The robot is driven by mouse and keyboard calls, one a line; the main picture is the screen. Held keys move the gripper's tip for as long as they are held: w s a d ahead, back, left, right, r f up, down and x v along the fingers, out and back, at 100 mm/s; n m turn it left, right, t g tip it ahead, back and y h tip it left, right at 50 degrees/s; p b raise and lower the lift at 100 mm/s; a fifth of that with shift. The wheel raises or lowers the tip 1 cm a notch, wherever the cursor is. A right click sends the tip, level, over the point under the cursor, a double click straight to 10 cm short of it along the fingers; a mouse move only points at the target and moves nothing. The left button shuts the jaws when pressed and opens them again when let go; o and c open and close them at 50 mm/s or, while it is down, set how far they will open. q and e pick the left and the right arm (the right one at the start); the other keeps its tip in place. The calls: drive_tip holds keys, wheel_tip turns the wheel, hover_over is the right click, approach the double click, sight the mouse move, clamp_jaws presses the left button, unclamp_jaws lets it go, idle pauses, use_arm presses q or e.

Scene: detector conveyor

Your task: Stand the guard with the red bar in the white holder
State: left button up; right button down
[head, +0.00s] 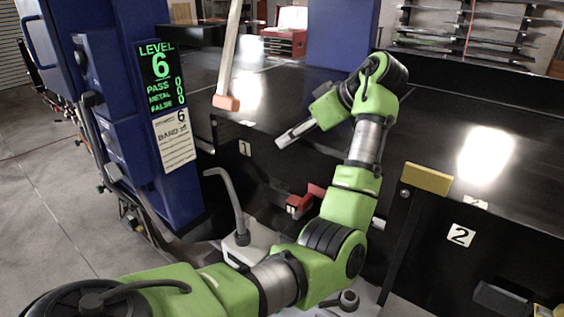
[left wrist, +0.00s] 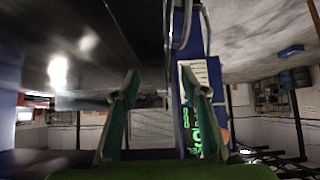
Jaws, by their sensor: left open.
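A red bar (head: 314,192) with a small bracket shows low at the conveyor's dark side, right behind my left arm; the rest of that part is hidden, and I cannot tell if it is upright. A pale base (head: 250,241) with a grey curved tube stands left of it; I cannot tell whether it is the white holder. My left gripper (head: 283,140) is above the black conveyor, pointing left, apart from the red bar. In the left wrist view (left wrist: 160,110) its two fingers are spread with nothing between them. My right gripper is out of view.
A blue cabinet with a green-lettered screen (head: 161,74) stands at left. A pale post (head: 231,48) with an orange end hangs over the belt. A yellow bar (head: 427,178) tops a dark panel near label 2 (head: 461,235). Grey floor (head: 50,190) is clear at far left.

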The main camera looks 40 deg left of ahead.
use_arm(q)
drive_tip(key=a, duration=0.1)
drive_tip(key=a+f+p, duration=0.1)
drive_tip(key=a+p, duration=0.1)
drive_tip(key=shift+s+a+f, duration=0.15)
drive_tip(key=shift+f, duration=0.2)
drive_tip(key=shift+a+f, duration=0.25)
drive_tip(key=shift+a, duration=0.05)
drive_tip(key=shift+f, duration=0.15)
drive_tip(key=shift+d, duration=0.15)
drive_tip(key=shift+c, duration=0.4)
clamp_jaws()
drive_tip(key=shift+r, duration=0.25)
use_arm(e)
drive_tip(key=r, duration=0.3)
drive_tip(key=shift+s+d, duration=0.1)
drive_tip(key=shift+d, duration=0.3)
